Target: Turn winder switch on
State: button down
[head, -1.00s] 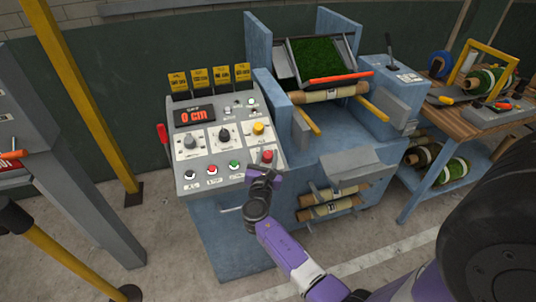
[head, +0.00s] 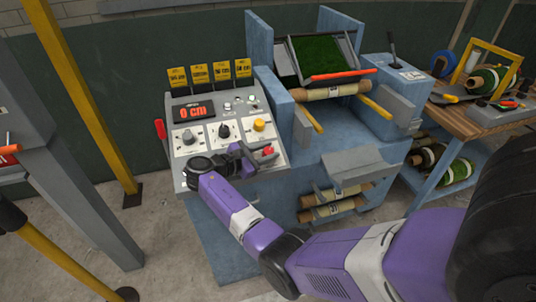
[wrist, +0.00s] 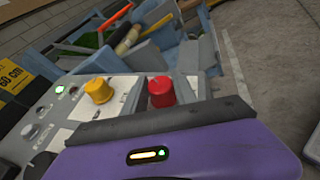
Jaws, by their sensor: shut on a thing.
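The control panel (head: 182,181) of the blue machine faces me, but its labels are too small to read, so I cannot tell which control is named winder. A red knob (head: 268,151) sits at the panel's lower right; it also shows large in the wrist view (wrist: 161,92). My wrist hides the lower-left row of buttons.
A red display (head: 192,111) reads 0 cm. Yellow tags (head: 199,75) stand along the panel's top. A turf piece (head: 319,57) lies on the machine at right. A wooden bench (head: 480,118) with reels is further right. A yellow post (head: 85,90) stands left.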

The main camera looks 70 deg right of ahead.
jog(key=shift+m+g+y, duration=0.5)
jog(key=c, duration=1)
grip_release()
jog(key=shift+b+v, duration=1)
jog(key=shift+v, duration=2.85)
jog(key=shift+s, duration=0.1)
